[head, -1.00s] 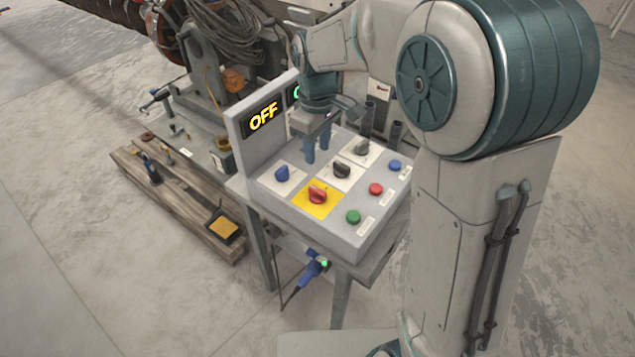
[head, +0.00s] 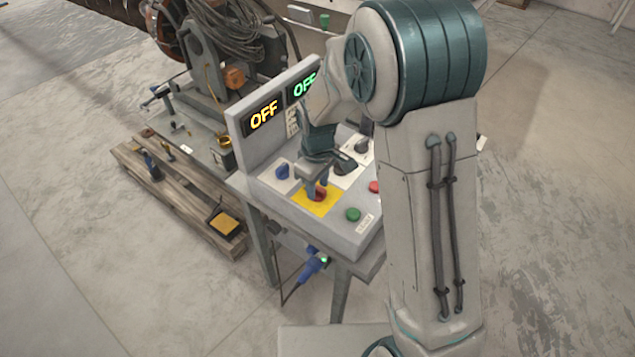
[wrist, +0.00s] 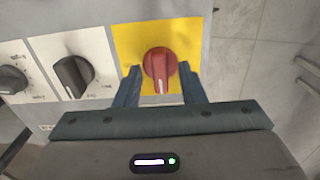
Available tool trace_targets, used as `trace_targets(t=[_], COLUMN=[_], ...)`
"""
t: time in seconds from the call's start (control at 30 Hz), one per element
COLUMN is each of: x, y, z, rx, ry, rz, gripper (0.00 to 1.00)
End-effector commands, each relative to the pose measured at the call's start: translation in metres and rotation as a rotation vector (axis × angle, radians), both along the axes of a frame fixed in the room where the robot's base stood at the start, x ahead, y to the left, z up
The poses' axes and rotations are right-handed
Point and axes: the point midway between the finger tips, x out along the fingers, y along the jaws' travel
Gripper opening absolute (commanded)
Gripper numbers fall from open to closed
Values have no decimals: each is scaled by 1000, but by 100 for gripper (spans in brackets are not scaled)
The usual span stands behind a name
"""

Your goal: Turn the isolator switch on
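The isolator switch is a red rotary knob (wrist: 160,66) on a yellow plate (wrist: 129,40) at the near edge of the control panel. In the head view the red knob (head: 319,194) is partly covered by my gripper (head: 317,188). In the wrist view my gripper (wrist: 160,84) is open, with one finger on each side of the knob and small gaps visible between fingers and knob. The knob's white mark points toward my gripper's palm. The panel's yellow display (head: 264,115) reads OFF, and the green display (head: 304,84) beside it shows OFF, partly hidden at its edge.
A green button (head: 353,214) and a red button (head: 374,187) are on the right. A wooden pallet (head: 185,190) with tools lies left of the panel's stand.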

Motion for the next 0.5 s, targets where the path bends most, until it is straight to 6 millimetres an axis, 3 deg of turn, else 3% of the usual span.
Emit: trace_targets(t=[0.07, 0.2, 0.23, 0.5], x=[0, 0, 0, 0], y=[0, 0, 0, 0], z=[0, 0, 0, 0], rx=[0, 0, 0, 0], ry=[0, 0, 0, 0], rz=[0, 0, 0, -11], gripper=[36, 3, 0, 0])
